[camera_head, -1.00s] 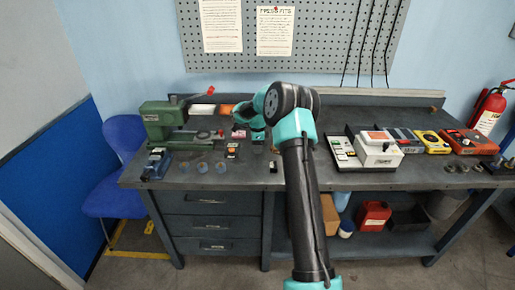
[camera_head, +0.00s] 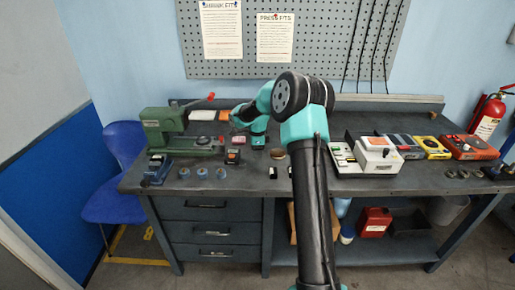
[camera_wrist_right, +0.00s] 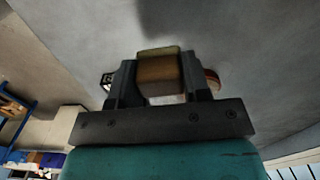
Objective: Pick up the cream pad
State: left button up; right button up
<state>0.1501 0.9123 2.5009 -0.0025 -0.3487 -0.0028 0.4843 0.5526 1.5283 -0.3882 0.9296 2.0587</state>
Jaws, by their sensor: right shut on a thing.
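My right gripper (camera_wrist_right: 160,85) is shut on a small block, which I take to be the cream pad (camera_wrist_right: 160,70). Its upper face is pale cream and its near face looks brown in the shade. It sits between the two dark fingers in the right wrist view. In the head view my right arm reaches over the bench, with its teal wrist above the middle of the bench top. The fingertips and pad cannot be made out there. My left gripper is not in view.
A brown disc (camera_head: 278,153) lies on the bench right of my wrist. A green press (camera_head: 165,128) stands at left, with several rings in front. A white box (camera_head: 378,157), a yellow meter (camera_head: 432,147) and a red case (camera_head: 467,147) stand at right.

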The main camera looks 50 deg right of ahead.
jog(key=s+a, duration=0.5)
jog(key=s+a+r, duration=0.1)
jog(key=s+a, duration=0.1)
jog(key=a, duration=0.1)
jog(key=shift+s+a, duration=0.2)
